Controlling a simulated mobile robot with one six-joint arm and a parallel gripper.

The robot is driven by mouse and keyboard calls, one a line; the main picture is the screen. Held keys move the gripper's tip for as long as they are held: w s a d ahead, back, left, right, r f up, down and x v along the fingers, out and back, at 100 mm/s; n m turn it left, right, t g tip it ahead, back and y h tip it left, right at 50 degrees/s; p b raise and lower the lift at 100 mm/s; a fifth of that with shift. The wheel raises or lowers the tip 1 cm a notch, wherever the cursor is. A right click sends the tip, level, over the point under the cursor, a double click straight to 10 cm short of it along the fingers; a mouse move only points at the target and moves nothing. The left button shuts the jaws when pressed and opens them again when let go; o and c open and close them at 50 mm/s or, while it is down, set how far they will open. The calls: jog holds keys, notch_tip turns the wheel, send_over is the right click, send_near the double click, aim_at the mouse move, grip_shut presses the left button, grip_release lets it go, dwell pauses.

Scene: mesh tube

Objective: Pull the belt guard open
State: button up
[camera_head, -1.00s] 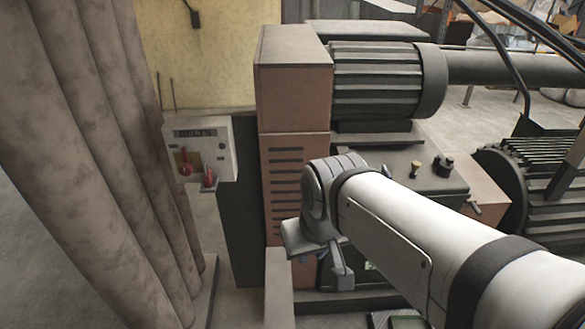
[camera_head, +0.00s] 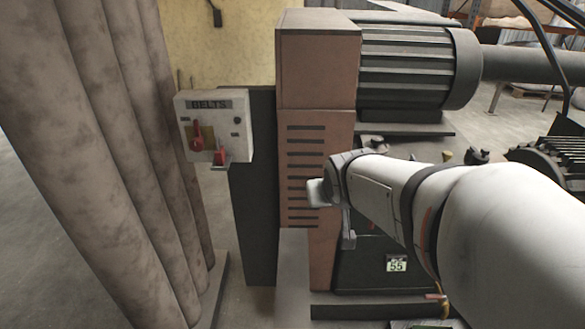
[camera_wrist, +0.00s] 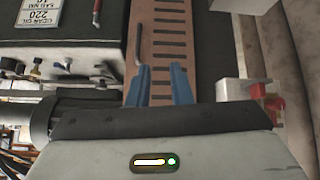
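The belt guard (camera_head: 316,150) is a tall pinkish-orange box with a column of dark slots, standing upright beside the motor. In the wrist view the guard (camera_wrist: 170,40) fills the upper middle, seen upside down. A thin grey bar handle (camera_wrist: 137,50) runs along its left edge there. My gripper (camera_wrist: 162,67) has two blue fingers spread apart with nothing between them. The fingers point at the slotted face, with the handle just left of the left fingertip. In the head view my arm hides most of the gripper and the handle cannot be made out clearly.
A control box marked BELTS (camera_head: 213,127) with red switches stands left of the guard. Large brown pipes (camera_head: 125,150) rise further left. A ribbed motor (camera_head: 410,68) is at the upper right. A dark housing (camera_head: 370,265) with a 55 label lies below my arm.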

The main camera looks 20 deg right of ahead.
jog(key=w+d+f+t+b, duration=0.55)
jog(key=w+f+b, duration=0.25)
jog(key=f+b, duration=0.3)
jog(key=w+d+f+t+b, duration=0.4)
jog(key=w+d+f+b, duration=0.3)
jog(key=b, duration=0.6)
jog(key=shift+w+a+f+b, duration=0.1)
jog(key=shift+w+f+b, duration=0.1)
jog(key=shift+w, duration=1.2)
jog(key=shift+w+f+b, duration=0.1)
jog(key=shift+w+f, duration=0.05)
jog(key=shift+w, duration=1.3)
jog(key=shift+w+a+f+b, duration=0.1)
jog(key=shift+w+f+b, duration=0.1)
jog(key=shift+w, duration=1.2)
jog(key=shift+c, duration=0.3)
jog(key=shift+y, duration=0.3)
grip_shut()
